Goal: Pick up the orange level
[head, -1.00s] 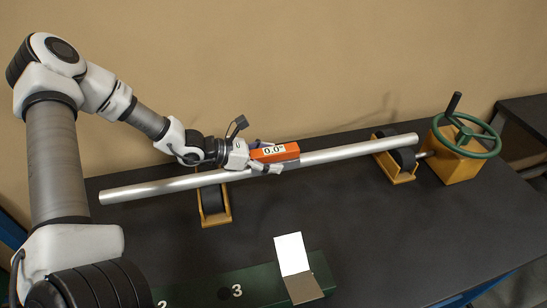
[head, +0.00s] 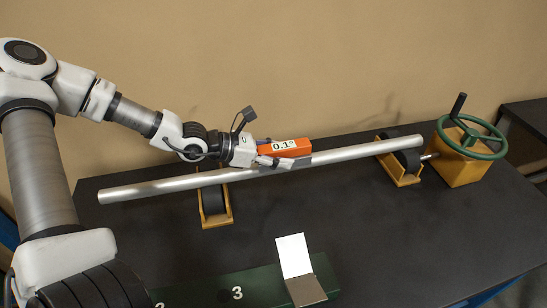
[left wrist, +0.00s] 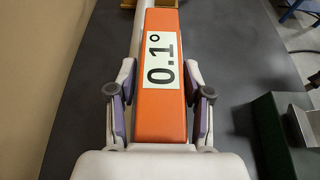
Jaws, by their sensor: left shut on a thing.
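The orange level (head: 301,151) has a white display reading 0.1°. It lies along the silver tube (head: 350,152), at about its middle. My left gripper (head: 270,156) is shut on the level. In the left wrist view the level (left wrist: 160,122) sits between the two fingers of my left gripper (left wrist: 161,100), one on each long side. The tube runs under and beside the level there. I cannot tell whether the level touches the tube or hangs just above it. My right gripper is not in view.
The tube rests on two yellow roller stands, one at left (head: 215,206) and one at right (head: 399,168). A yellow box with a green handwheel (head: 463,155) stands at the tube's right end. A green block (head: 205,285) with a hinged plate (head: 295,256) lies in front. The dark table (head: 400,230) is clear at front right.

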